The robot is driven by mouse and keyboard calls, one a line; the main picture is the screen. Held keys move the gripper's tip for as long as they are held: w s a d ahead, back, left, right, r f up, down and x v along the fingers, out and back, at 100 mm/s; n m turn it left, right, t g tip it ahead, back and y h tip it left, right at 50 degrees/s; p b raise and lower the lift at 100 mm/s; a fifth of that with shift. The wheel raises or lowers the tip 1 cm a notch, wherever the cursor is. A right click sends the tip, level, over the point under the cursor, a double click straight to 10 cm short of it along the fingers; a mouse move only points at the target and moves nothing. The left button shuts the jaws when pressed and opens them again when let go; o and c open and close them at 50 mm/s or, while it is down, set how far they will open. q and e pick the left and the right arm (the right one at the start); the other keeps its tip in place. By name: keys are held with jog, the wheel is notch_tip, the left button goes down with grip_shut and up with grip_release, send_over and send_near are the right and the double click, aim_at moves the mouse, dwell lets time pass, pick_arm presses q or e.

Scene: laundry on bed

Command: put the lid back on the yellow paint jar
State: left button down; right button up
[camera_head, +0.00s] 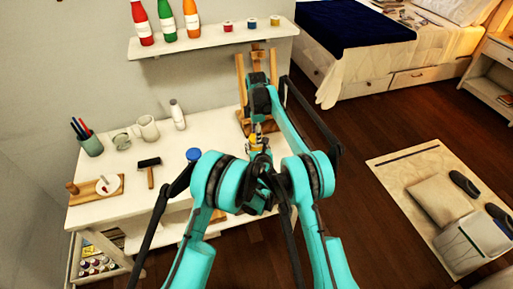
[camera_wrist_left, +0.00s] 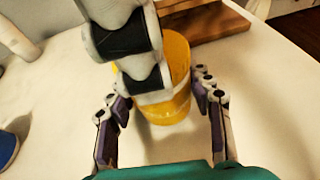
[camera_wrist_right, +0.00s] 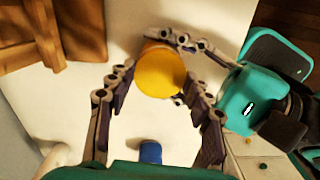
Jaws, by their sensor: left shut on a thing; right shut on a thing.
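The yellow paint jar (camera_wrist_left: 178,55) stands on the white table between the fingers of my left gripper (camera_wrist_left: 162,108), which is shut on it. My right gripper (camera_wrist_right: 160,88) is shut on the yellow lid (camera_wrist_right: 160,73), seen from above as a round disc. In the left wrist view, the right gripper's fingers cross in front of the jar and hide much of its upper part. I cannot tell whether the lid touches the rim. In the head view, my right gripper (camera_head: 257,136) and a bit of yellow show above the table; my arms hide the rest.
A blue-topped jar (camera_head: 193,154) stands nearby, left of my grippers. A wooden easel (camera_head: 241,82) is behind them. A brayer (camera_head: 149,168), mug (camera_head: 146,128), white bottle (camera_head: 177,114) and pen cup (camera_head: 91,146) are on the table (camera_head: 118,212). A shelf (camera_head: 205,37) hangs above.

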jog(key=m, duration=2.3)
jog(key=shift+f, duration=0.1)
jog(key=m, duration=0.4)
jog(key=shift+m, duration=0.4)
jog(key=m, duration=0.3)
jog(key=o, duration=1.3)
jog(key=shift+c, duration=0.2)
